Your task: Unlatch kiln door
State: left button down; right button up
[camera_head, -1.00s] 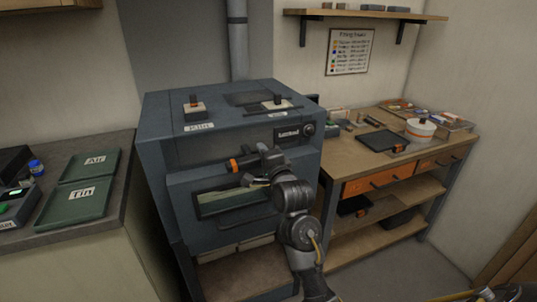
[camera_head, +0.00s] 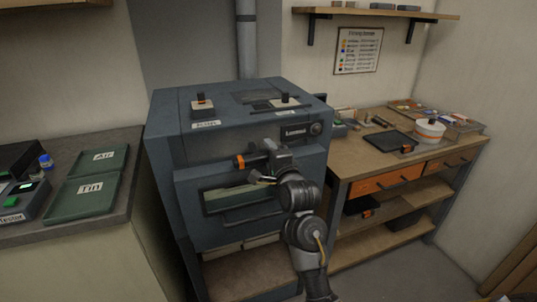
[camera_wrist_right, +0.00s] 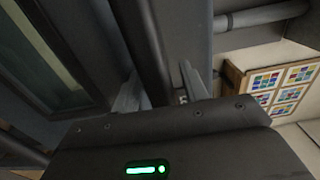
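The kiln (camera_head: 165,150) is a blue-grey box in the middle of the head view. A dark latch handle with an orange end (camera_head: 240,161) sits across the top of the door. My right gripper (camera_head: 262,175) is at the latch, partly hiding it. In the right wrist view, the two fingers of my right gripper (camera_wrist_right: 163,92) stand apart on either side of a dark bar (camera_wrist_right: 145,40), probably the latch handle. A narrow gap seems to show beside the bar; firm contact is unclear. My left gripper is out of view.
Green trays (camera_head: 92,190) lie on the left counter (camera_head: 128,150). A wooden workbench (camera_head: 365,155) with orange drawers stands to the right of the kiln. The floor in front of the workbench looks clear.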

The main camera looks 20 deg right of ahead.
jog(key=s+b, duration=0.1)
jog(key=s, duration=0.9)
jog(key=shift+s+a+b, duration=0.4)
